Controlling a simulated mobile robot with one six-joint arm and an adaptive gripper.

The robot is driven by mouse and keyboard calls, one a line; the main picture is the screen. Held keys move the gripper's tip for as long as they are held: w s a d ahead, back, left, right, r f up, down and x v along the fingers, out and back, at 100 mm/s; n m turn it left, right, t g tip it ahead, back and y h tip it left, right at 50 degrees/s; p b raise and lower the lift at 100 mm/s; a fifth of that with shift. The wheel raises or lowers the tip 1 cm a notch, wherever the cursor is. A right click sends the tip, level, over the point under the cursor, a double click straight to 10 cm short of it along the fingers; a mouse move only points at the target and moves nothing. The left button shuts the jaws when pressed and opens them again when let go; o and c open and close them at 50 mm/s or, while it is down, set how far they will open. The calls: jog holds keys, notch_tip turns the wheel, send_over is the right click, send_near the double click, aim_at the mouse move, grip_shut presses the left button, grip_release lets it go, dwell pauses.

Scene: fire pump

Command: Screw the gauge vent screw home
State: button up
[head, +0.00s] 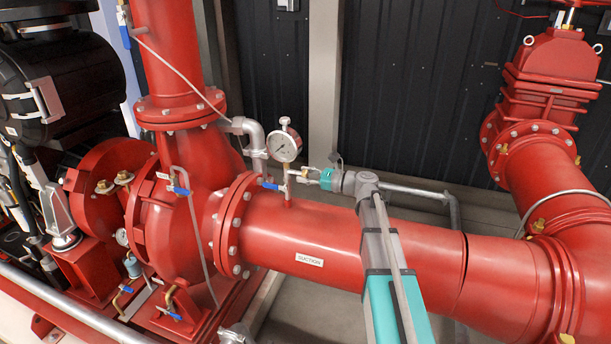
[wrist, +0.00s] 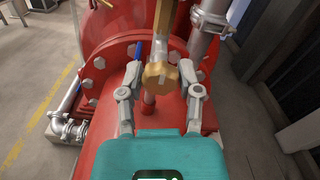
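The pressure gauge (head: 284,147) stands upright over the red suction pipe, its white dial facing the head camera. A pale knob sits on top of the gauge; I cannot tell whether it is the vent screw. My gripper (head: 305,174) is beside the gauge's lower stem, reaching in from the right. In the wrist view my gripper (wrist: 160,72) has its two fingers spread, one on each side of a brass hex-headed fitting (wrist: 158,76). Gaps show beside the brass head, so it does not look clamped. No screw thread is visible.
The suction pipe (head: 330,236) runs just below my gripper. A blue valve lever (head: 271,185) lies left of the gauge stem. The red pump flange (head: 234,225) stands to the left.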

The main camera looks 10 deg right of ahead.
jog(key=o, duration=0.3)
jog(key=shift+v, duration=6.05)
jog(key=shift+a, duration=0.15)
jog(key=s+a+f+n+g+h+p, duration=0.5)
jog(key=s+a+f+n+g+h, duration=0.15)
jog(key=s+a+n, duration=0.3)
jog(key=shift+s+d+f+n+g+h+p, duration=0.1)
jog(key=shift+s+f+n+g+h+p, duration=0.25)
jog(key=shift+s+n+h+p, duration=1)
jog(key=shift+s+f+n+g+h+p, duration=0.1)
jog(key=shift+s+n+g+h+p, duration=0.45)
jog(key=shift+s+n+h, duration=1.55)
jog(key=shift+s+d+f+n+g+h+p, duration=0.1)
jog(key=shift+s+f+n+g+h+p, duration=0.2)
jog(key=shift+s+n+h+p, duration=1.4)
